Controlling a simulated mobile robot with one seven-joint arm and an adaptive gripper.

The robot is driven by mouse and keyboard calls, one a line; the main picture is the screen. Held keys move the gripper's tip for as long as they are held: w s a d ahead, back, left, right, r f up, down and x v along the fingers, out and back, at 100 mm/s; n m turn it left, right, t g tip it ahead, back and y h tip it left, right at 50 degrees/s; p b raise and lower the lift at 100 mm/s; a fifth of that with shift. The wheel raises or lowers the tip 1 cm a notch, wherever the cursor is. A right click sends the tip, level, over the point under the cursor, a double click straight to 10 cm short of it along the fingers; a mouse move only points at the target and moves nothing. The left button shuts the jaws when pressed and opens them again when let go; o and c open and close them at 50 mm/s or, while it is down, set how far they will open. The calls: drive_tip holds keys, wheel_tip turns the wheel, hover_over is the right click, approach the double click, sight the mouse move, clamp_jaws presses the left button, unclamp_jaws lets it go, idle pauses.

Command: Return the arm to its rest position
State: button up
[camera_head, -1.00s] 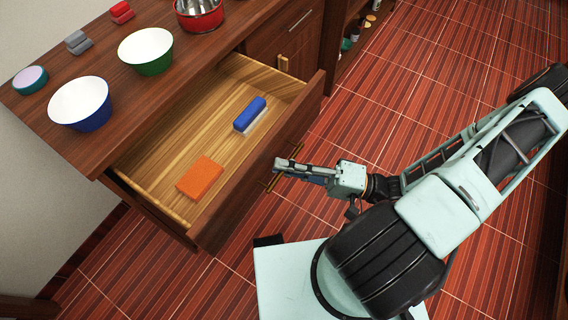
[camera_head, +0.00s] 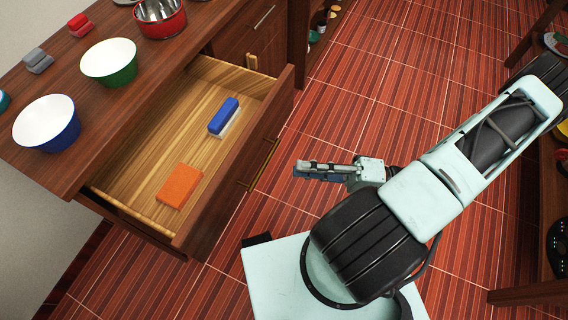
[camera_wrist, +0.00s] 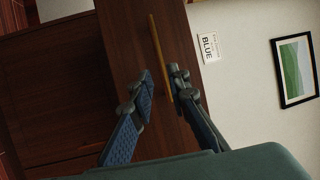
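My arm reaches in from the right of the head view, over the floor in front of the open drawer. My gripper (camera_head: 304,170) points left, to the right of the drawer's front and apart from its handle (camera_head: 262,164). In the wrist view my gripper (camera_wrist: 161,78) has its two blue-padded fingers spread, with nothing between them. A brown wooden front with a long thin handle (camera_wrist: 160,58) shows beyond the fingertips.
The open drawer (camera_head: 150,150) holds a blue brush (camera_head: 224,116) and an orange block (camera_head: 179,186). Bowls, a red pot (camera_head: 160,18) and small items stand on the counter. Another piece of furniture is at the right edge. Red floor is open beyond my arm.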

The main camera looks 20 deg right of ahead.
drive_tip(key=shift+v, duration=1.1)
